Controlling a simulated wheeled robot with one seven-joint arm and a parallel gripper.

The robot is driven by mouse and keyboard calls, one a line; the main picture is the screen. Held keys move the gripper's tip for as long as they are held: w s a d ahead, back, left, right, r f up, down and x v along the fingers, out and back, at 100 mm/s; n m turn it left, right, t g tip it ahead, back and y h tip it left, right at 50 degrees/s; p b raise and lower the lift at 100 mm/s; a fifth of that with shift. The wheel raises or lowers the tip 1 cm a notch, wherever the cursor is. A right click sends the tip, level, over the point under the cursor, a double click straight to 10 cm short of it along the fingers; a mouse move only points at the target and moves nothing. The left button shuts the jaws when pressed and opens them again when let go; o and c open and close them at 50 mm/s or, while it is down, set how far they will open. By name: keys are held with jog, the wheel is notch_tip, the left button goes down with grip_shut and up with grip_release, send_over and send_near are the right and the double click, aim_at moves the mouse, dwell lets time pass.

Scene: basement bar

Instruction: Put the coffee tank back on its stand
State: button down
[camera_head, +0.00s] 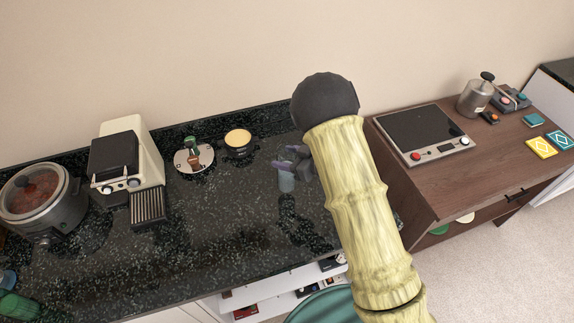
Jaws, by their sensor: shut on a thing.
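My gripper (284,162) shows at the right part of the black speckled counter, partly hidden behind my arm. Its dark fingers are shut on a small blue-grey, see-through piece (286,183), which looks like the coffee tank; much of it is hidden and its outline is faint. I cannot tell whether it touches the counter. A beige and black coffee machine (145,150) with a ribbed drip tray (149,209) stands at the left, well apart from my gripper. It may be the stand, but I cannot tell for sure.
A cooker (42,205) is far left. The counter's front middle (200,250) is clear. A brown table (445,185) with a hot plate is at right.

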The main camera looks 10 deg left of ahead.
jog(key=shift+f+p, duration=0.65)
jog(key=shift+f, duration=1.45)
jog(key=shift+f, duration=0.15)
jog(key=c, duration=0.5)
grip_release()
